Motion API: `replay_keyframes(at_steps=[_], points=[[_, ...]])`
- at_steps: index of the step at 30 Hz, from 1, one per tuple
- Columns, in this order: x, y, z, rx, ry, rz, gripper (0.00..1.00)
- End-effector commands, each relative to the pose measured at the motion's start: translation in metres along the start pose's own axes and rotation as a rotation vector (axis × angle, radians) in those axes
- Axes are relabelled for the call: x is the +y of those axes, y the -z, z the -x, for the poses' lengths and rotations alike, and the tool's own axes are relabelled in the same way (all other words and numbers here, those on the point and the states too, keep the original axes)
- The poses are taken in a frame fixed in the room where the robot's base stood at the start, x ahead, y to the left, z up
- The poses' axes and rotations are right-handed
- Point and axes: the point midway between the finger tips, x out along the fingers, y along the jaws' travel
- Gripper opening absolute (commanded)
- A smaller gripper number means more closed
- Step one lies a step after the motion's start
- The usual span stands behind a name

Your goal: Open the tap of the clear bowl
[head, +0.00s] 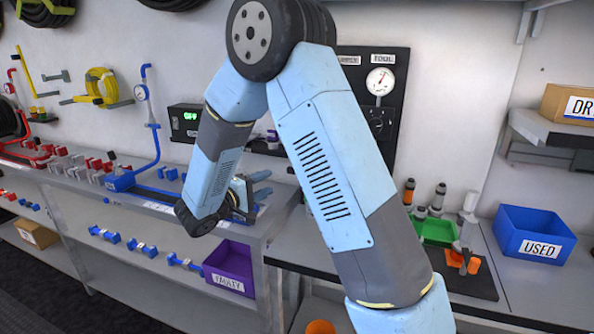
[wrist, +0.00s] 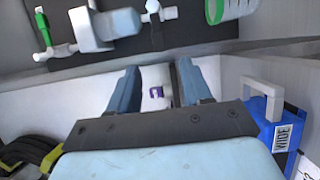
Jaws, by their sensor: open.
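I cannot surely pick out the clear bowl or its tap in either view. My gripper (head: 261,186) is above the grey bench, left of my large arm link, with its fingers pointing right. In the wrist view my gripper (wrist: 157,72) is open, with a gap between the two blue fingers. A small white thing with a purple mark (wrist: 153,96) shows through that gap, farther off. A dark panel at the top of the wrist view carries a pale grey rounded body (wrist: 112,28) and a green lever (wrist: 42,28), apart from the fingers.
A blue USED bin (head: 540,232) and a green tray (head: 436,231) are on the right bench. A gauge panel (head: 381,82) is behind my arm. A blue part labelled WIDE (wrist: 268,130) is right of my gripper.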

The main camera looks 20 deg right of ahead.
Motion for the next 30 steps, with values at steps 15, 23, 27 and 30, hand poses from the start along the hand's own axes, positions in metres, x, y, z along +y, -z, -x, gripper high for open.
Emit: replay_keyframes(at_steps=[15,23,27,30], points=[[0.000,-0.001,-0.079,-0.005,0.000,-0.001,0.49],[0.000,-0.001,-0.118,-0.004,0.000,0.000,0.49],[0.000,-0.002,-0.131,-0.005,0.000,0.000,0.49],[0.000,-0.001,-0.135,-0.003,0.000,0.000,0.49]])
